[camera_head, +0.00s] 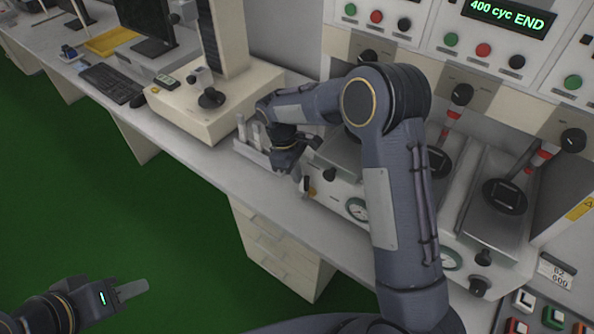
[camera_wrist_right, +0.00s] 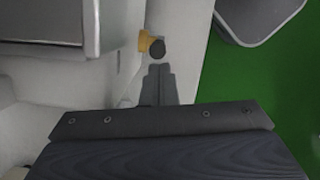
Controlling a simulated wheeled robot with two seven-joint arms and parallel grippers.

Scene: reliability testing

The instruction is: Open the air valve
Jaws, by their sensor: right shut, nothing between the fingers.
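A small valve with a black knob and a yellow-orange part (camera_head: 308,187) sits at the left end of the testing machine, near the bench's front edge. In the right wrist view the round dark knob (camera_wrist_right: 157,48) with its yellow part shows just beyond my fingertips. My right gripper (camera_head: 301,185) is shut and empty, pointing down right beside the valve; its fingers (camera_wrist_right: 158,72) lie together in the wrist view.
Pressure gauges (camera_head: 358,209) and dark knobs line the machine's front. A rack with pale cylinders (camera_head: 250,140) stands just left of my right gripper. A beige instrument (camera_head: 215,100), a keyboard (camera_head: 112,84) and a monitor are further left. A display (camera_head: 507,15) reads "400 cyc END".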

